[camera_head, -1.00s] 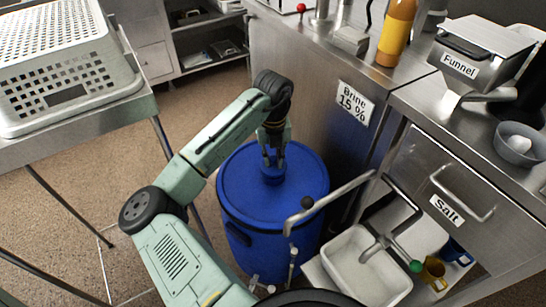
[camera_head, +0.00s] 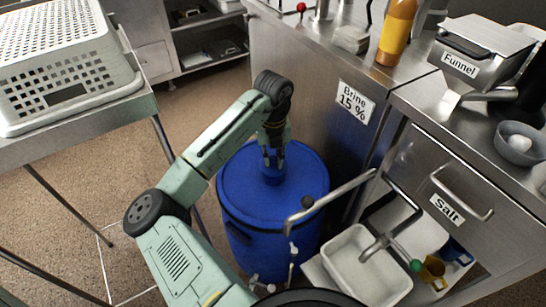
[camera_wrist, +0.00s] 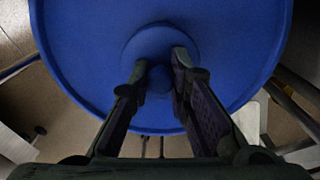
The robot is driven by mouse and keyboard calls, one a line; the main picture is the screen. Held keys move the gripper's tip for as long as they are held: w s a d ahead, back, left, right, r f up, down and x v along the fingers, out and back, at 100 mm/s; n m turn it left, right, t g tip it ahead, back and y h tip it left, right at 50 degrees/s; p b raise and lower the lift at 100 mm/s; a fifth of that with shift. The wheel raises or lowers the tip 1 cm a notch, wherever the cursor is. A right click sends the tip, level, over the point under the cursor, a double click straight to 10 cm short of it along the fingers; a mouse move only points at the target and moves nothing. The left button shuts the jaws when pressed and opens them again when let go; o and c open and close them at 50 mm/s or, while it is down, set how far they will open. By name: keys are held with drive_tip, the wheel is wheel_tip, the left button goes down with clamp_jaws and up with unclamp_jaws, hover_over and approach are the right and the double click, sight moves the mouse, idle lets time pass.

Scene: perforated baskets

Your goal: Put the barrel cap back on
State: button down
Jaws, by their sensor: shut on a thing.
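The blue barrel (camera_head: 245,205) stands upright on the floor between the left table and the steel counter. The blue cap (camera_head: 272,177) is at the barrel's lid, under my gripper (camera_head: 273,160). In the wrist view the cap (camera_wrist: 160,42) shows as a round disc with a small knob, over the barrel's lid (camera_wrist: 90,60). My gripper (camera_wrist: 160,75) points down and its two fingers are shut on the cap's knob. Whether the cap is seated or just above the lid, I cannot tell.
A perforated basket (camera_head: 70,75) stands on the steel table at left. The counter (camera_head: 300,75) stands behind the barrel.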

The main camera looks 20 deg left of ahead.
drive_tip(key=c, duration=1.4)
unclamp_jaws()
drive_tip(key=shift+o, duration=0.5)
drive_tip(key=o, duration=0.4)
drive_tip(key=shift+c, duration=0.2)
drive_tip(key=shift+r+p, duration=2.5)
drive_tip(key=shift+r, duration=1)
drive_tip(key=shift+c, duration=0.3)
